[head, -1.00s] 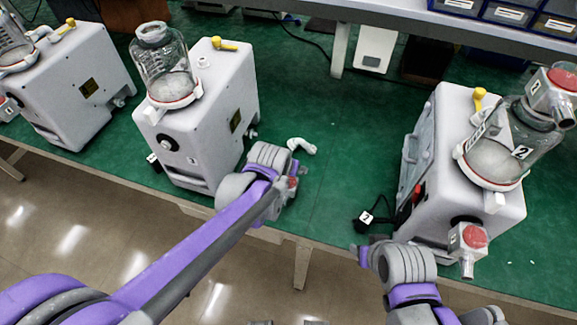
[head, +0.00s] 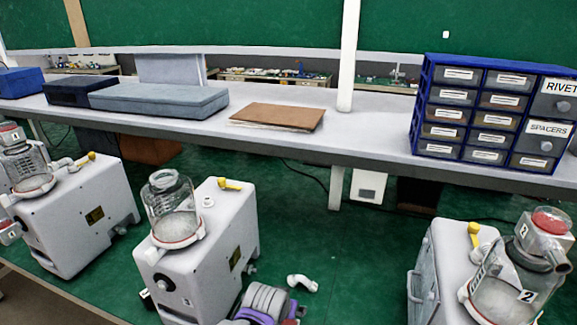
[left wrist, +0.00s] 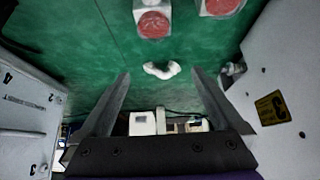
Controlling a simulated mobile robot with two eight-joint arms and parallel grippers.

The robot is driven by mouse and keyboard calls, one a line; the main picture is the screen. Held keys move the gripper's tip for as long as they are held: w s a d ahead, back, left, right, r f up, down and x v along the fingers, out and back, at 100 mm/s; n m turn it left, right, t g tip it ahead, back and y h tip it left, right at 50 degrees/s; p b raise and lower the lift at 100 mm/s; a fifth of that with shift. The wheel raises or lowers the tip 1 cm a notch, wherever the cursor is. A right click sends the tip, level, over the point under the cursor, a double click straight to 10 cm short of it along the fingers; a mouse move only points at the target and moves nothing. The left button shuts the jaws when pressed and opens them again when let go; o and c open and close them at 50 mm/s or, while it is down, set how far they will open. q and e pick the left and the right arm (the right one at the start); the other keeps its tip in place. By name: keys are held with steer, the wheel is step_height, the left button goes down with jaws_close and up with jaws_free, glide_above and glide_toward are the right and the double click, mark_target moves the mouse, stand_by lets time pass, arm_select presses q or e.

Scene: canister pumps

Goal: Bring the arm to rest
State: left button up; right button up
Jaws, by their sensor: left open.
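My left arm's grey and purple wrist (head: 262,303) shows at the bottom edge of the head view, beside the middle pump; its fingers are hidden there. In the left wrist view my left gripper (left wrist: 160,74) is open, its two dark fingers apart with nothing held between them. A white elbow fitting (head: 302,283) lies on the green bench top, just right of that wrist. It also shows in the left wrist view (left wrist: 162,70), beyond the fingertips. My right arm is out of view.
The middle pump (head: 222,225) with its glass canister (head: 172,210) stands close left. Another pump (head: 85,220) is farther left, and pump 2 (head: 440,265) is at right. A shelf (head: 375,138) behind holds blue drawers (head: 427,110). Green bench between the pumps is mostly clear.

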arm_select(q)
steer(key=s+a+n+y, duration=0.1)
steer(key=s+a, duration=0.7)
steer(key=s, duration=0.3)
steer(key=s+a+n+g+y, duration=0.1)
steer(key=s+a+n, duration=0.1)
steer(key=s+a, duration=0.7)
steer(key=shift+s, duration=1.05)
steer(key=shift+a, duration=0.15)
